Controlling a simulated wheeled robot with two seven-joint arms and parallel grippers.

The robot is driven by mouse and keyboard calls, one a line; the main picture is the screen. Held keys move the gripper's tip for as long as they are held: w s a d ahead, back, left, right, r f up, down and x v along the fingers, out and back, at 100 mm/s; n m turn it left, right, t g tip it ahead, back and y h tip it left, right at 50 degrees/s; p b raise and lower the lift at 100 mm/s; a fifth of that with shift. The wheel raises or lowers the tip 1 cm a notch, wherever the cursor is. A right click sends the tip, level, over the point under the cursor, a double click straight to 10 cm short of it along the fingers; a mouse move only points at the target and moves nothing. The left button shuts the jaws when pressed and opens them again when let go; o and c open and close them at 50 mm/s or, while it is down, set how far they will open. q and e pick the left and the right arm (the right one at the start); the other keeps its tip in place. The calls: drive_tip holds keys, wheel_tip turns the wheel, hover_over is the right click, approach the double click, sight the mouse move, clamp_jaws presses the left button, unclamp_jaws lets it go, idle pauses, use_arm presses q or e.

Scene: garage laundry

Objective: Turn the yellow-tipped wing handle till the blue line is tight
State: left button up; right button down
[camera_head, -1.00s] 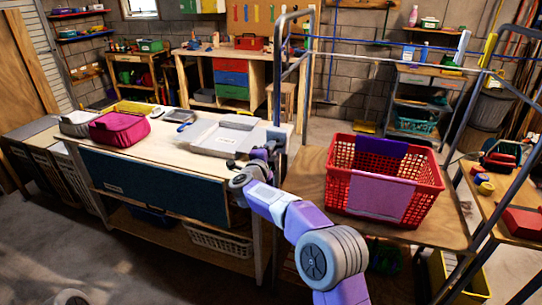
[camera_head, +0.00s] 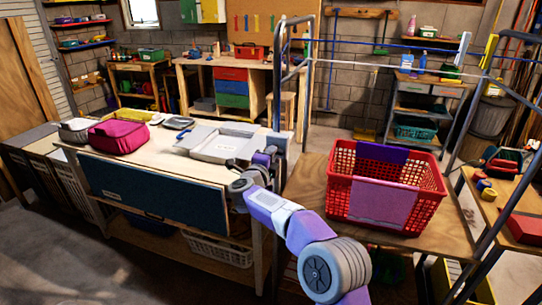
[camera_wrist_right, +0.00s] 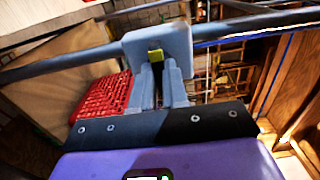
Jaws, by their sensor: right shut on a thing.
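The wing handle shows only as its yellow tip (camera_wrist_right: 155,55) in the right wrist view, at the ends of my fingers under a grey block. The block (camera_wrist_right: 158,40) sits on a dark metal bar; the rest of the handle is hidden. My right gripper (camera_wrist_right: 162,74) is shut on the handle. In the head view my right gripper (camera_head: 274,146) is by the left post of the rack, its fingertips too small to make out. The blue line (camera_head: 390,46) runs across the rack and looks nearly straight. My left gripper is not in view.
A red laundry basket (camera_head: 387,186) with purple and pink cloths stands on the wooden table right of my arm. The metal rack frame (camera_head: 280,75) rises close to my gripper. A workbench (camera_head: 130,163) with a grey tray (camera_head: 222,146) and magenta bag (camera_head: 119,137) lies left.

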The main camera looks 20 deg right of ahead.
drive_tip(key=c, duration=1.1)
unclamp_jaws()
drive_tip(key=shift+c, duration=0.2)
drive_tip(key=shift+a, duration=0.1)
drive_tip(key=v, duration=0.7)
drive_tip(key=shift+s, duration=0.25)
drive_tip(key=shift+a, duration=0.1)
